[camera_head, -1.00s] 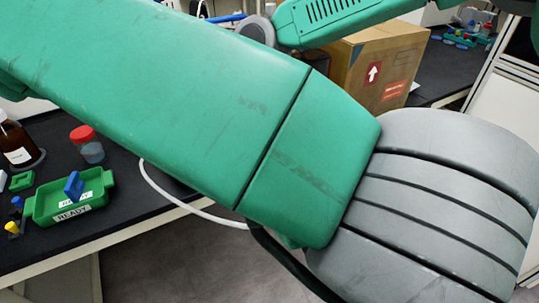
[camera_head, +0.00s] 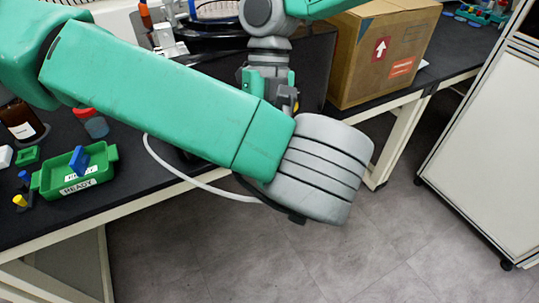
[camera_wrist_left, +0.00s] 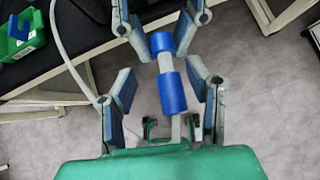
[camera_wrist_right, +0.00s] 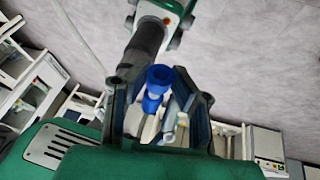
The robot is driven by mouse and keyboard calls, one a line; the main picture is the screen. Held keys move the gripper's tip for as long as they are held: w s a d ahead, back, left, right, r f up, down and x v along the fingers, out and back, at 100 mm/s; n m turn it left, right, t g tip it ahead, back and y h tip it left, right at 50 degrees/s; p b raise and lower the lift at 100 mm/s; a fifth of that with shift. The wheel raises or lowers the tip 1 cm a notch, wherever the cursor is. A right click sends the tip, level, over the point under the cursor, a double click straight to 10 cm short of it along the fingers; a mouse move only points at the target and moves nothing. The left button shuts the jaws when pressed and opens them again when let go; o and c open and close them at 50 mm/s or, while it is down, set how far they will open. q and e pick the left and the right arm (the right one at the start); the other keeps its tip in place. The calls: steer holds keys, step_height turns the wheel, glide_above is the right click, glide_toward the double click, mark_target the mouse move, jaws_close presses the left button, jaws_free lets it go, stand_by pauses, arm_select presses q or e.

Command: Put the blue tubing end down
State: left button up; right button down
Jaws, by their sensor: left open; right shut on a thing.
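The blue tubing end (camera_wrist_left: 172,92) has two blue sleeves on a pale piece. In the left wrist view it lies between the spread fingers of my left gripper (camera_wrist_left: 160,108), which is open and apart from it at the sides. My right gripper (camera_wrist_left: 161,30) reaches in from the top and is shut on the tubing end. The blue end also shows between the right fingers in the right wrist view (camera_wrist_right: 158,80). In the head view my left arm hides the tubing end and most of both grippers. White tubing (camera_head: 185,182) loops over the bench's front edge.
The black bench (camera_head: 50,215) carries a green READY tray (camera_head: 104,176), a red-capped jar (camera_head: 96,126) and a brown bottle (camera_head: 20,122). A cardboard box (camera_head: 350,60) stands at the back. A white cabinet (camera_head: 475,130) is at right. The floor between is clear.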

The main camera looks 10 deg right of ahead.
arm_select(q)
jaws_close()
arm_select(e)
steer(key=c, duration=1.3)
jaws_free()
steer(key=shift+r, duration=0.1)
